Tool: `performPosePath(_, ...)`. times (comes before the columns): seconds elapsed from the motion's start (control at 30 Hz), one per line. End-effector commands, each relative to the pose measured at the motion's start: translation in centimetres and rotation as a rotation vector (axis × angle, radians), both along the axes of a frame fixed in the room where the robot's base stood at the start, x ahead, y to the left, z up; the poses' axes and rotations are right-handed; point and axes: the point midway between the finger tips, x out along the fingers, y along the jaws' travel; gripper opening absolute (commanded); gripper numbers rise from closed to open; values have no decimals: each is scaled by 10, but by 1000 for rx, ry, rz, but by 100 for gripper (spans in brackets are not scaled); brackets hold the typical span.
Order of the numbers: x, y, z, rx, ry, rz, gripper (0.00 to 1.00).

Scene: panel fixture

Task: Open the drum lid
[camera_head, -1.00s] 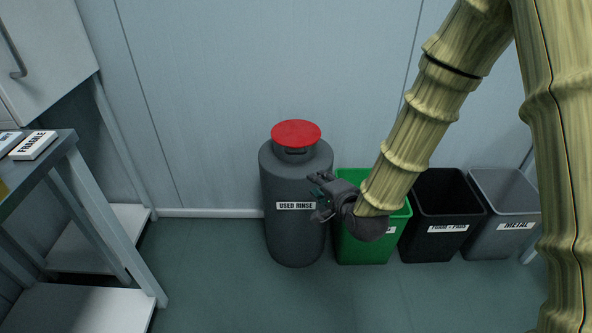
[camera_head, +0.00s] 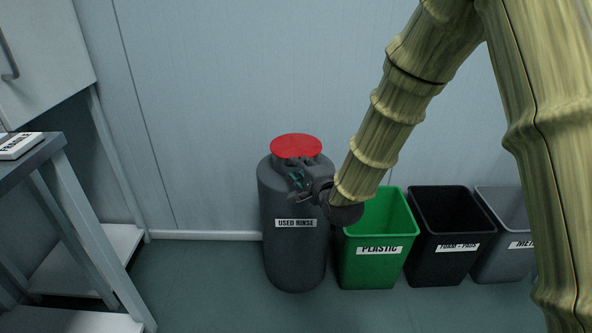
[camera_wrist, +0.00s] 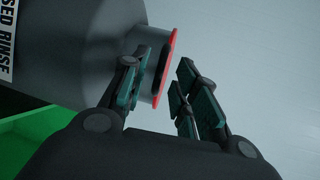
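The dark grey drum (camera_head: 290,230) labelled "USED RINSE" stands upright on the floor, and its red lid (camera_head: 296,146) is closed on top. In the wrist view the drum (camera_wrist: 85,45) lies sideways, with the lid (camera_wrist: 160,86) seen edge-on as a red rim. A dark handle (camera_wrist: 166,58) shows at the lid's edge. My gripper (camera_head: 295,172) is at the front of the drum's neck, just under the lid. In the wrist view my gripper (camera_wrist: 164,78) is open, one finger on each side of the lid's edge and handle. Contact cannot be told.
A green bin (camera_head: 366,268) labelled "PLASTIC" stands right of the drum, under my arm. A black bin (camera_head: 440,266) and a grey bin (camera_head: 498,262) follow to the right. A table (camera_head: 50,152) and a low white shelf (camera_head: 75,265) are at the left. The wall is close behind.

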Motion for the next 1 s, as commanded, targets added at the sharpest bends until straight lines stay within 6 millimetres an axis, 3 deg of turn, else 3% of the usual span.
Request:
performPosePath(0.3,28,11,-7,-2,-1,0,30)
performPosePath(0.63,30,12,-7,-1,0,0,30)
performPosePath(0.67,30,12,-7,-1,0,0,28)
performPosePath(0.8,30,12,-7,-1,1,0,2)
performPosePath(1.0,29,13,-8,-1,3,0,0)
